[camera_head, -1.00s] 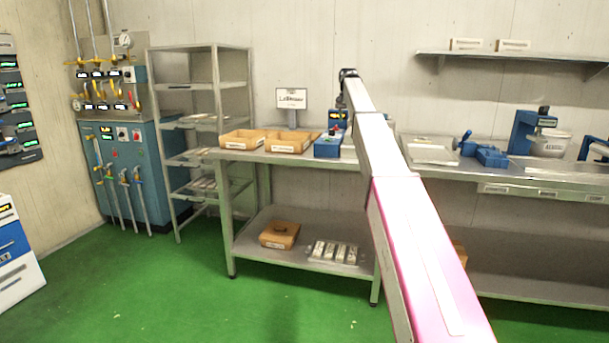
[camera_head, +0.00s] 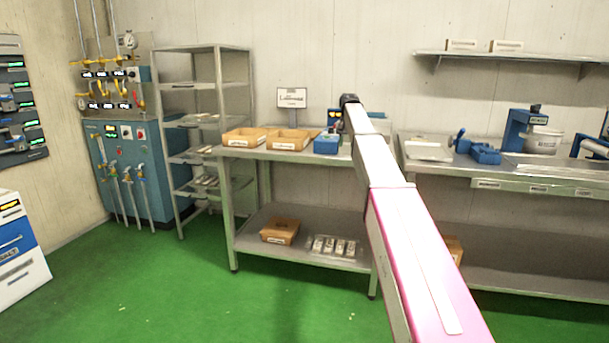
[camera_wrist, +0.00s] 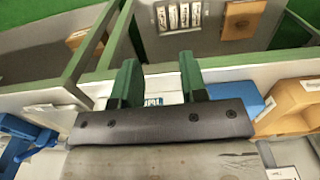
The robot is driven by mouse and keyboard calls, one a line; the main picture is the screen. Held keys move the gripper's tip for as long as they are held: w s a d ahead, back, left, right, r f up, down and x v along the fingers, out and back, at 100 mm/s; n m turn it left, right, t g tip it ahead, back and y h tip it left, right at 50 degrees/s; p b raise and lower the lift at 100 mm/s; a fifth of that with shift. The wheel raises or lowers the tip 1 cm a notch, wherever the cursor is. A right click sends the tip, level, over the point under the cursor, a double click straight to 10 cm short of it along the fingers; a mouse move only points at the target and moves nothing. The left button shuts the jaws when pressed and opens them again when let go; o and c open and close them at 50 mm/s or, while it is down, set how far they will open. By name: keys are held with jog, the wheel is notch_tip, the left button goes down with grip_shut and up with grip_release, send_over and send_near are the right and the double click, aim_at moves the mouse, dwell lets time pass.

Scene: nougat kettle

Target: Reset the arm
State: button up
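My arm (camera_head: 400,215), white with a pink section, reaches forward from the lower right towards the back bench. Its black-capped end (camera_head: 348,99) is in front of the wall above the bench, and it hides my gripper in the head view. In the wrist view my gripper (camera_wrist: 160,82) shows two dark green fingers spread apart. Nothing is held between them; a small white-and-blue item shows behind the gap. The wrist picture looks down over the bench edge, with the lower shelf at the top.
The bench (camera_head: 300,155) carries cardboard trays (camera_head: 290,140), a blue bin (camera_head: 327,144) and a sign (camera_head: 291,98). A second bench on the right holds a blue machine (camera_head: 517,130). A rack (camera_head: 205,90) and blue cabinet (camera_head: 150,170) stand left. Green floor (camera_head: 200,290) in front is clear.

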jog(key=s+f+n, duration=0.2)
jog(key=s+f, duration=2.9)
jog(key=f, duration=0.3)
jog(key=s+f, duration=0.4)
jog(key=s, duration=0.4)
jog(key=s+f, duration=0.4)
jog(key=s, duration=0.5)
jog(key=shift+d+n, duration=0.2)
jog(key=shift+n, duration=0.2)
